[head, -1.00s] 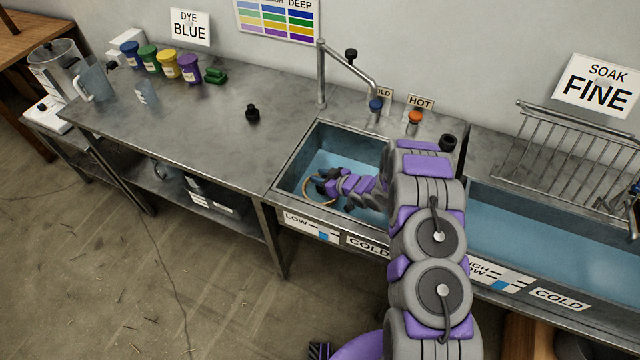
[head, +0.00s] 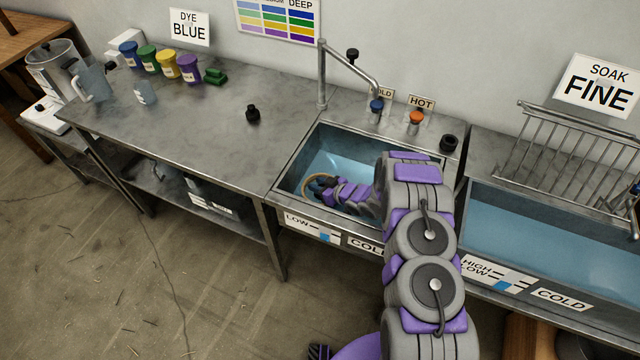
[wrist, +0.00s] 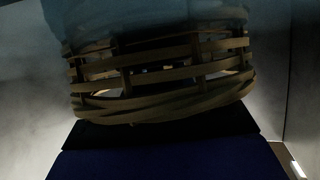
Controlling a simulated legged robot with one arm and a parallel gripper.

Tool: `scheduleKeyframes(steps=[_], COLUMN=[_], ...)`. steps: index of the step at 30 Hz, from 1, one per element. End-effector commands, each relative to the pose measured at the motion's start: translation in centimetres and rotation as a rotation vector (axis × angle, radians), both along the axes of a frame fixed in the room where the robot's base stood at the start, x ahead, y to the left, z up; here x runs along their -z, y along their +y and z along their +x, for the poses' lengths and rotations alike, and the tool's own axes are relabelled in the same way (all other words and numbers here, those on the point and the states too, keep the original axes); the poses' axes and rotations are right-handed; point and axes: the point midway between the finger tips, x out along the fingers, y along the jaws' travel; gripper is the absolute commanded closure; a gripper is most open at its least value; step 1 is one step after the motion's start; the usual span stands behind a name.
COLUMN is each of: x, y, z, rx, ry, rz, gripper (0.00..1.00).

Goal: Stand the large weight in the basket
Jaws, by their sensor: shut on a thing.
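My gripper (head: 322,184) is down inside the left sink, near its left front corner. It is shut on a woven cane basket, whose round tan rim (head: 308,186) shows beside the fingers. The wrist view shows the basket's slatted side (wrist: 165,75) close up, above the dark gripper parts. The basket's inside is hidden. A black, squat weight (head: 448,143) stands on the ledge at the sink's back right, apart from my gripper; it looks the larger of two. A smaller black knobbed weight (head: 252,114) stands on the left counter.
The left sink (head: 290,170) holds blue water; its walls surround my gripper. A faucet (head: 322,75) and cold and hot knobs stand behind. A wire rack (head: 560,150) stands over the right sink. Dye pots (head: 168,66) line the left counter; its middle is mostly clear.

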Motion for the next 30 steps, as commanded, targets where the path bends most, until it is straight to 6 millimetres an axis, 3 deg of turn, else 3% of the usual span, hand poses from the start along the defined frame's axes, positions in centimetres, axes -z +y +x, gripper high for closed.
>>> scheduleKeyframes(steps=[3, 4, 12, 20, 25, 30], x=[0.0, 0.0, 0.0, 0.0, -1.1, -2.9], y=[-0.1, -0.1, -0.3, -0.1, -0.1, -2.7], z=[0.1, 0.0, 0.1, 0.1, 0.1, -1.8], rx=[0.0, 0.0, 0.0, 0.0, 0.0, 0.005], ry=[-0.002, -0.002, 0.0, 0.0, -0.001, 0.001], rz=[0.002, 0.002, 0.005, 0.002, 0.002, 0.005], gripper=[1.0, 0.67, 0.43, 0.43, 0.43, 0.43])
